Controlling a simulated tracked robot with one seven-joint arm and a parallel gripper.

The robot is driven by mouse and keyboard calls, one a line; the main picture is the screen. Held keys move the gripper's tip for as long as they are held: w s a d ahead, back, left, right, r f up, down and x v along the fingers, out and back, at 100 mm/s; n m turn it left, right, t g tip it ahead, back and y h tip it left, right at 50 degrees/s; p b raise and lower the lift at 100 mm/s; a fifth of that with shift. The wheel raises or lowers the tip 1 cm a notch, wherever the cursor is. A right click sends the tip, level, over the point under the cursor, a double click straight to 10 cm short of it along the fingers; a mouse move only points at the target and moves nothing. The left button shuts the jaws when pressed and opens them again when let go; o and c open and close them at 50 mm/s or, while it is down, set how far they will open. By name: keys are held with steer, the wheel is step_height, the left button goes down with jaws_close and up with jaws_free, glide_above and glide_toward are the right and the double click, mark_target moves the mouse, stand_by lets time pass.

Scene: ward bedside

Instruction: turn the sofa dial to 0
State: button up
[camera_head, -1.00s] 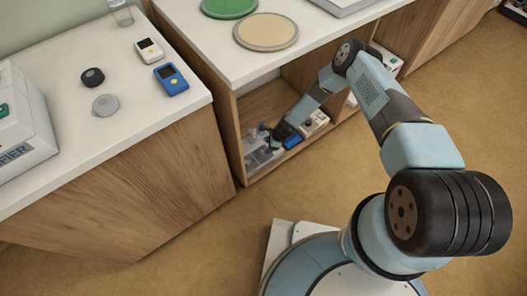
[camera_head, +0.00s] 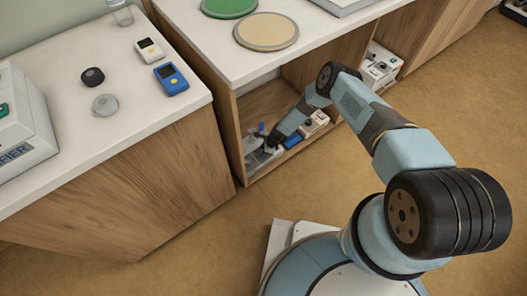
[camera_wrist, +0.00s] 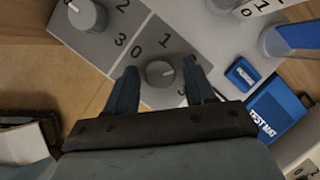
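In the wrist view, a grey round dial (camera_wrist: 160,73) with a pale pointer mark sits on a grey panel (camera_wrist: 150,38) with the digits 0, 1 and 3 around it. Its mark points to the right, away from the 0. My gripper (camera_wrist: 160,68) is open, with one dark finger on each side of this dial; I cannot tell whether they touch it. A second grey dial (camera_wrist: 87,15) on the panel lies at upper left, near a 2 and a 3. No readable label shows which is the sofa dial. In the head view, my gripper (camera_head: 268,142) is inside the low shelf, its fingers hard to see.
The shelf's wooden side wall (camera_head: 233,140) and the white counter top (camera_head: 215,55) above bound the space. A white device (camera_head: 378,68) stands in the shelf farther right.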

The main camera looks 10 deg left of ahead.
steer(key=c, duration=0.9)
steer(key=shift+w+n, duration=0.1)
steer(key=shift+n, duration=0.2)
steer(key=n+g, duration=0.1)
steer(key=n, duration=0.3)
steer(key=shift+w+a+g+h, duration=0.1)
steer(key=shift+w+g+h, duration=0.05)
steer(key=shift+g+h, duration=0.2)
steer(key=n+g, duration=0.1)
steer(key=n, duration=0.2)
steer(key=n+g+h, duration=0.1)
steer(key=n, duration=0.2)
steer(key=shift+w+a, duration=0.1)
steer(key=n+h, duration=0.1)
steer(key=n, duration=0.2)
steer(key=n+h, duration=0.1)
steer(key=n, duration=0.2)
steer(key=shift+a+g+h, duration=0.15)
steer(key=shift+g+h, duration=0.1)
steer(key=n+h, duration=0.1)
steer(key=n, duration=0.2)
steer(key=shift+a+n, duration=0.1)
steer(key=shift+n, duration=0.3)
steer(key=shift+a+n+h, duration=0.1)
steer(key=shift+n+h, duration=0.7)
steer(key=shift+n, duration=1.1)
